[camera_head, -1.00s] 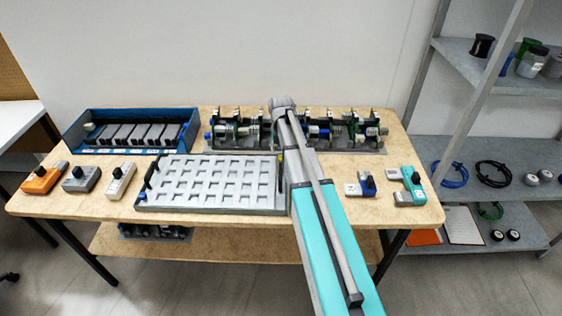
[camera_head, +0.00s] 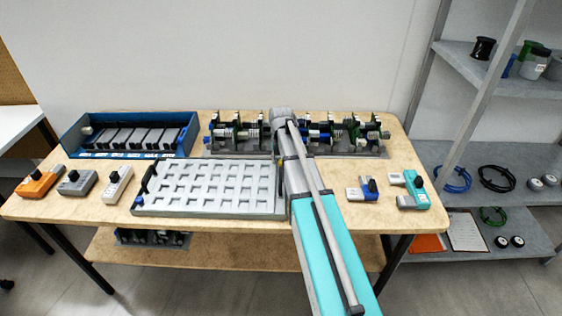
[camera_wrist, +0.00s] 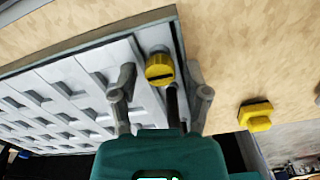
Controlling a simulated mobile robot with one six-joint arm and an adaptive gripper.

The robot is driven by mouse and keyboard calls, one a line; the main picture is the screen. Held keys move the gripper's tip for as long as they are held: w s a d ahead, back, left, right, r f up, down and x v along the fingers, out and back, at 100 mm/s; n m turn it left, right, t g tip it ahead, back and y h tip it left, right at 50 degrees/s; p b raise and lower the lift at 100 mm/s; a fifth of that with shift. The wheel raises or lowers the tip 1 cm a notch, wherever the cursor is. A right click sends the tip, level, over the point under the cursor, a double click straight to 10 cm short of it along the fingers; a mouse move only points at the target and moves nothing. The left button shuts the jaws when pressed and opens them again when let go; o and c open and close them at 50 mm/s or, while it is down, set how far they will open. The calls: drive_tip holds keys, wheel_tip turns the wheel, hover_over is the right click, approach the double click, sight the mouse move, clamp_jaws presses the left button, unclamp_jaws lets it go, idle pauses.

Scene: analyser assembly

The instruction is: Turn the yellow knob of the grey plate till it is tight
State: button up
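The grey plate (camera_head: 140,208) lies on the table in the head view, with rows of square pockets. In the wrist view the plate (camera_wrist: 152,38) fills the left side. Its yellow knob (camera_wrist: 160,66), round with a dark slot, sits near the plate's edge. My gripper (camera_wrist: 161,76) is open, one finger to each side of the knob in the picture. I see no contact with the knob; how far the tips are from it in depth I cannot tell.
A second yellow piece (camera_wrist: 257,115) shows right of the gripper in the wrist view. Behind the plate stand mechanical assemblies (camera_head: 240,132) and a blue bin (camera_head: 75,140). Small devices, orange (camera_head: 38,184), grey (camera_head: 78,182) and teal (camera_head: 418,190), lie at the sides. Table is bare at front right.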

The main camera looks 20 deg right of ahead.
clamp_jaws()
drive_tip(key=shift+m, duration=0.3)
